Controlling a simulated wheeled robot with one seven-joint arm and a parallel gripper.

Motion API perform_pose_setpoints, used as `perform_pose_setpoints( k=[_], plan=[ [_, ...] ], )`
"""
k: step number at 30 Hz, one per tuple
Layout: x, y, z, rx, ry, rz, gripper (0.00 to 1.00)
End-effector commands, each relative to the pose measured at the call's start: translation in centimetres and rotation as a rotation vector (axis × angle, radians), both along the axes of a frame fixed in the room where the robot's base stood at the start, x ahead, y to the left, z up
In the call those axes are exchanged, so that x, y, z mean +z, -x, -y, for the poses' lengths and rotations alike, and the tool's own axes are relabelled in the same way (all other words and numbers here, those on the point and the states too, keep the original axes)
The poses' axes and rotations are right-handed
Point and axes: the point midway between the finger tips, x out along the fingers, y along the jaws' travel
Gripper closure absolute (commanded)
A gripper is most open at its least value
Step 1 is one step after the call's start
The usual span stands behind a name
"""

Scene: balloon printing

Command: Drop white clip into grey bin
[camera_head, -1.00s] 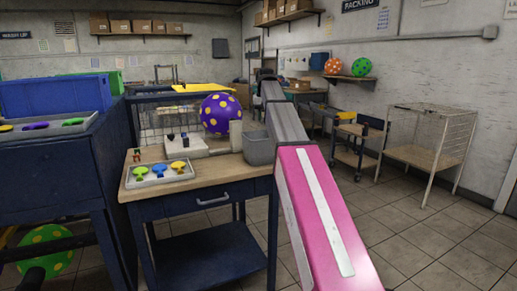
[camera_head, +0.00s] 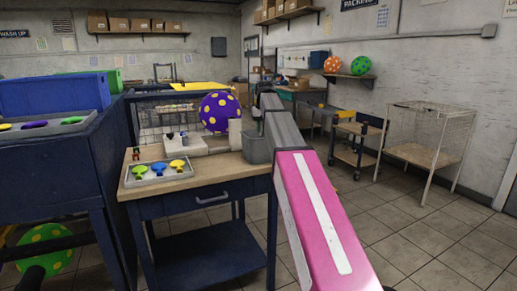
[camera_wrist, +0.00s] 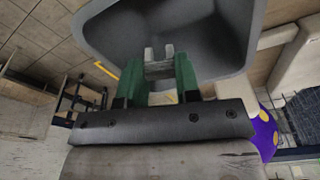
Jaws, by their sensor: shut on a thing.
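The grey bin (camera_head: 257,151) stands at the right end of the wooden worktable, beside my arm in the head view. Its wide opening and inner wall (camera_wrist: 218,35) fill the top of the wrist view. My gripper (camera_wrist: 160,76) shows there with two green fingers shut on the small white clip (camera_wrist: 158,66). The clip sits at the fingertips and lines up with the bin's opening. I cannot tell its exact height relative to the rim. In the head view my arm hides most of the gripper, and the clip cannot be made out.
The worktable (camera_head: 221,185) also holds a tray (camera_head: 135,178) of coloured balloons, a white device (camera_head: 184,146) and a purple balloon with yellow dots (camera_head: 220,111). A white container (camera_head: 235,133) stands close to the bin's left.

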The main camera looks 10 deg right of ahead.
Motion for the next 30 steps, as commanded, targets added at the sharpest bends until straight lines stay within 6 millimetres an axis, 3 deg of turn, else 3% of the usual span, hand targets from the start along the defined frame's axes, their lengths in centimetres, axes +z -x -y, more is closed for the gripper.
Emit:
perform_pose_setpoints(
  k=[1,3,14,30],
  plan=[
    [0.0,0.0,0.0,0.000,0.000,0.000,0.60],
    [0.0,0.0,0.0,0.000,0.000,0.000,0.40],
    [0.4,0.0,0.0,0.000,0.000,0.000,0.40],
    [8.9,1.2,0.0,0.000,0.000,0.001,0.40]
  ],
)
